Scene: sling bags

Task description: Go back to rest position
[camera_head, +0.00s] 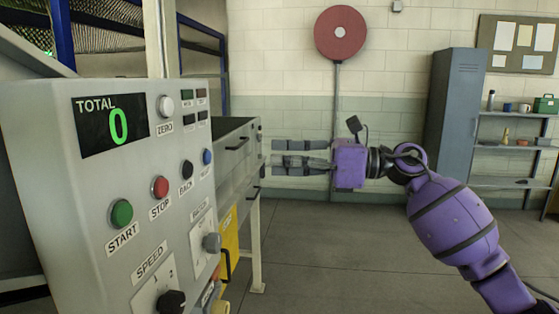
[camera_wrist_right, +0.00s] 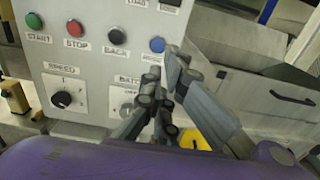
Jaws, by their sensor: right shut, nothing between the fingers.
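My right arm comes in purple from the lower right in the head view. Its right gripper (camera_head: 275,155) points left, in front of the grey drawer unit beside the control panel. In the right wrist view the right gripper (camera_wrist_right: 170,75) has its fingers together with nothing between them, near the blue button (camera_wrist_right: 157,45). I cannot tell whether a finger touches the panel. My left gripper is not in view.
The grey control panel (camera_head: 60,190) fills the left side, with a TOTAL display (camera_head: 110,125) reading 0, buttons and knobs. A grey locker (camera_head: 455,120) and shelves (camera_head: 510,148) stand at the back right. Open floor (camera_head: 350,240) lies between.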

